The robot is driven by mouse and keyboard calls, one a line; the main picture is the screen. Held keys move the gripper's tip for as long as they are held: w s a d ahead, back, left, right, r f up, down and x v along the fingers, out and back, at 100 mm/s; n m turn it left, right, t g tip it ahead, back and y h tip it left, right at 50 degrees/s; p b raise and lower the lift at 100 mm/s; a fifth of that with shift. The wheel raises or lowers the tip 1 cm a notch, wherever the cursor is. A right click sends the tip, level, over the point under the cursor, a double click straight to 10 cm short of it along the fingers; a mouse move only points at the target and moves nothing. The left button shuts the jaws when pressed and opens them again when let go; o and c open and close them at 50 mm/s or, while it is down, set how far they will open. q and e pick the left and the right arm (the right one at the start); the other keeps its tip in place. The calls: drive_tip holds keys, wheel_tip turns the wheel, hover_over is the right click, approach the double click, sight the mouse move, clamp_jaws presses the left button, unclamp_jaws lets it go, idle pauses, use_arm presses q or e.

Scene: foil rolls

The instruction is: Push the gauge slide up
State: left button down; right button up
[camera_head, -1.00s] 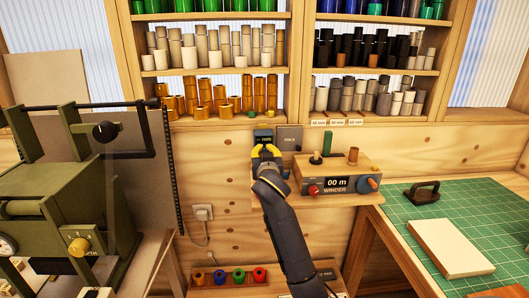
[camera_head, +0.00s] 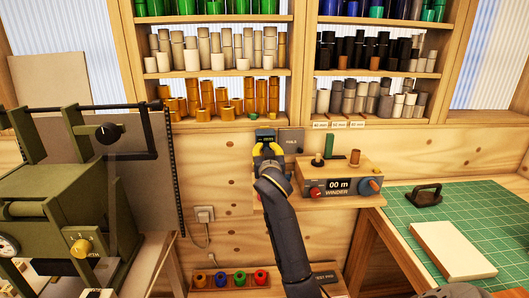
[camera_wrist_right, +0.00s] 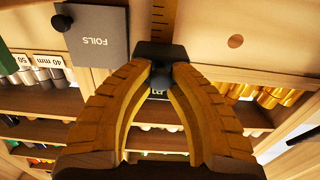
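The gauge slide (camera_head: 265,134) is a small dark block with a label, on the wall panel below the shelves and left of the FOILS plate. In the right wrist view, which is upside down, the slide (camera_wrist_right: 162,52) carries a round dark knob. My right gripper (camera_head: 269,149) has yellow fingers and is up at the slide. In the wrist view its fingertips (camera_wrist_right: 162,70) lie on both sides of the knob and look closed on it. The fingers hide the slide's lower part in the head view. The left gripper is out of view.
The FOILS plate (camera_head: 291,140) is close on the right of the slide. A winder (camera_head: 340,182) stands on a small ledge to the lower right. Shelves of rolls (camera_head: 230,100) are just above. A green machine (camera_head: 55,205) fills the left side. A ruled strip (camera_wrist_right: 158,18) runs below the slide.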

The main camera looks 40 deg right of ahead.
drive_tip(key=o, duration=0.6)
drive_tip(key=shift+f, duration=0.1)
drive_tip(key=shift+c, duration=0.2)
drive_tip(key=v, duration=1.2)
